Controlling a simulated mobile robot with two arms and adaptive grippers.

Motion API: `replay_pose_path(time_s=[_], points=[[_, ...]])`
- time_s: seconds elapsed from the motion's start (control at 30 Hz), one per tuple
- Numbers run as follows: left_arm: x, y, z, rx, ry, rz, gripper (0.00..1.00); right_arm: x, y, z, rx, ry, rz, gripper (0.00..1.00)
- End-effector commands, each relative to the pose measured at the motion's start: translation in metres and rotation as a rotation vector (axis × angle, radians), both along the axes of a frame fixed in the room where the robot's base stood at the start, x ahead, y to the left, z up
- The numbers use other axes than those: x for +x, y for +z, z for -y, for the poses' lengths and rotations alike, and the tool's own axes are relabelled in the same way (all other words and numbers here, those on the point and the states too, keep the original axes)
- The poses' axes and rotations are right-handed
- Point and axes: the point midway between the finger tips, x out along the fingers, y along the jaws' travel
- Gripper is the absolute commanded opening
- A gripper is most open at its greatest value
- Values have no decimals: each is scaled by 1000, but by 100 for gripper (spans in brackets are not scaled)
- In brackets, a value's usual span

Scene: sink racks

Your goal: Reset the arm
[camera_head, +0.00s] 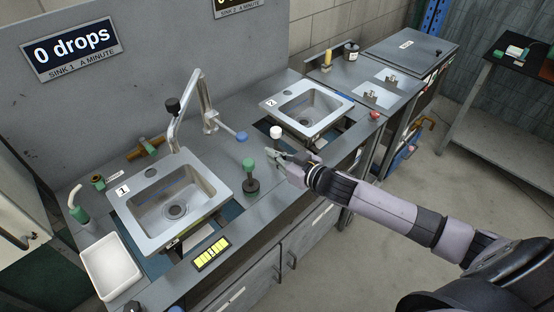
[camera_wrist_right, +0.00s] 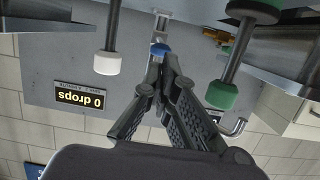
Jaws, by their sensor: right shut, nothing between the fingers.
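My right arm reaches in from the right edge of the head view. My right gripper (camera_head: 279,163) is over the counter between the two sinks, with its fingers shut and nothing in them. In the right wrist view the shut fingers (camera_wrist_right: 161,58) show from behind, with the picture upside down. A green-capped post (camera_head: 249,166) stands just left of the gripper, and a white-capped post (camera_head: 276,132) stands behind it. The wrist view also shows the green cap (camera_wrist_right: 221,95) and the white cap (camera_wrist_right: 107,64) on either side of the fingers. My left gripper is not in view.
Sink 1 (camera_head: 128,219) is at the left and sink 2 (camera_head: 331,126) at the back right. A blue-tipped lever (camera_head: 241,136) projects behind the gripper. A white tray (camera_head: 110,266) is at the front left. The floor (camera_head: 470,210) at the right is clear.

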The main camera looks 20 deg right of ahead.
Motion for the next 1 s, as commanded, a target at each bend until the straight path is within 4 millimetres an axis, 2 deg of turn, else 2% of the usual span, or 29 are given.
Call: replay_pose_path(time_s=[0.17, 0.77, 0.87, 0.97, 1.0], points=[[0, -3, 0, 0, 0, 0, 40, -8, 0, 3, -1, 0, 1, 0], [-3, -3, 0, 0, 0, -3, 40, -12, -3, -2, 0, -7, -11, 0], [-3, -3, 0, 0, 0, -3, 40, -27, -16, -14, -14, -40, -55, 0], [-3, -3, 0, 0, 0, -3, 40, -55, -34, -29, -45, -94, -144, 0], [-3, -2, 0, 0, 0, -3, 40, -69, -42, -34, -63, -117, -191, 0]])
